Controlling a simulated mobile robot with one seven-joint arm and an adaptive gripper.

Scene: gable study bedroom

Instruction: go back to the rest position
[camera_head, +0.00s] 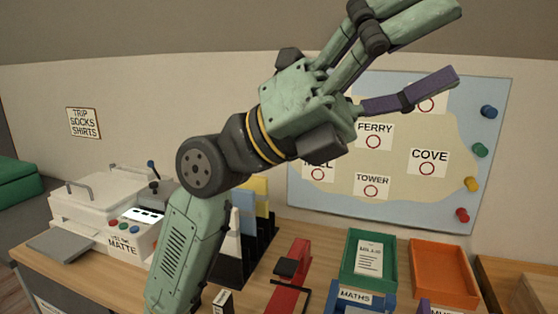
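My green gripper (445,48) is raised in the upper middle of the head view, in front of the wall map. Its fingers point right and are spread apart, the lower one with a purple face. Nothing shows between them, so it is open and empty. My arm rises from the bottom of the view, bends at a dark joint and reaches up to the right. The gripper is well above the desk and appears clear of everything on it. Part of the map is hidden behind it.
The map (405,195) hangs on the wall with coloured pins at right. The wooden desk (325,245) holds a white printer-like machine (100,195), a file rack (262,240), a red stapler-like tool (290,280), a green tray (388,262) and an orange tray (440,265).

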